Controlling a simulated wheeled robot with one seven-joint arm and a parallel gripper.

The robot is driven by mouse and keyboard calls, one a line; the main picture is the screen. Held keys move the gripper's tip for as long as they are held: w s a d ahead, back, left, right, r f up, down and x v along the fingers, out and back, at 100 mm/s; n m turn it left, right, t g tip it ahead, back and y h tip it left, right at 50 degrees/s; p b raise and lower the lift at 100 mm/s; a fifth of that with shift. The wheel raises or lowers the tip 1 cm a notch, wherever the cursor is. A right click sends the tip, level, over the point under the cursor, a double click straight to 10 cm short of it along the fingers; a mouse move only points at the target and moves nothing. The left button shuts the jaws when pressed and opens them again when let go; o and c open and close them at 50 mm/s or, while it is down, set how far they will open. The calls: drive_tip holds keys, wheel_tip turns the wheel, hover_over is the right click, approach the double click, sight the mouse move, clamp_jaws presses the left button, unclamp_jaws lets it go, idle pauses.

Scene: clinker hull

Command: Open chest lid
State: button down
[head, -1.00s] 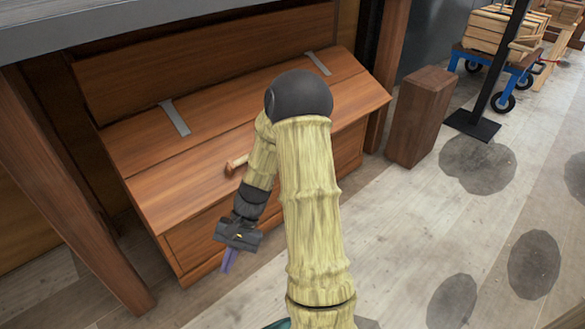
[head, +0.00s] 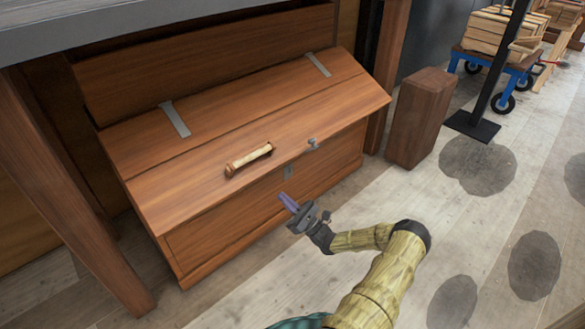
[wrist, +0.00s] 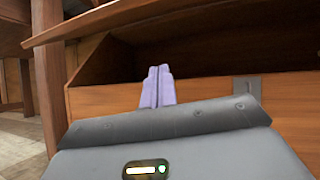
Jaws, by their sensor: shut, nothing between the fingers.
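A grey plate (head: 288,172) is on the front panel and also shows in the wrist view (wrist: 247,89). My gripper (head: 285,197) is shut and empty, just in front of the chest. Its purple fingers (wrist: 158,86) point at the chest in the wrist view. Dark space shows above the front panel there; I cannot tell its depth.
A grey tabletop edge (head: 150,18) overhangs the chest, with a wooden post (head: 80,215) at its left. A brown block (head: 420,118) stands at the right, near a black post base (head: 473,125) and a blue trolley (head: 495,64).

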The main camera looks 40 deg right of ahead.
drive_tip(key=s+d+f+m+t+h, duration=0.1)
drive_tip(key=s+d+m+t+h, duration=0.1)
drive_tip(key=d+m+h, duration=0.3)
drive_tip(key=shift+s+d+f+t+h, duration=0.25)
drive_tip(key=shift+d+t+h, duration=0.2)
drive_tip(key=shift+h, duration=0.65)
drive_tip(key=shift+w+r, duration=0.1)
drive_tip(key=w+r+p, duration=0.2)
drive_tip(key=w+r, duration=0.3)
drive_tip(key=r, duration=0.5)
drive_tip(key=shift+w+a+p, duration=0.25)
drive_tip(key=shift+p, duration=0.05)
drive_tip(key=shift+r+p, duration=0.2)
drive_tip(key=shift+p, duration=0.1)
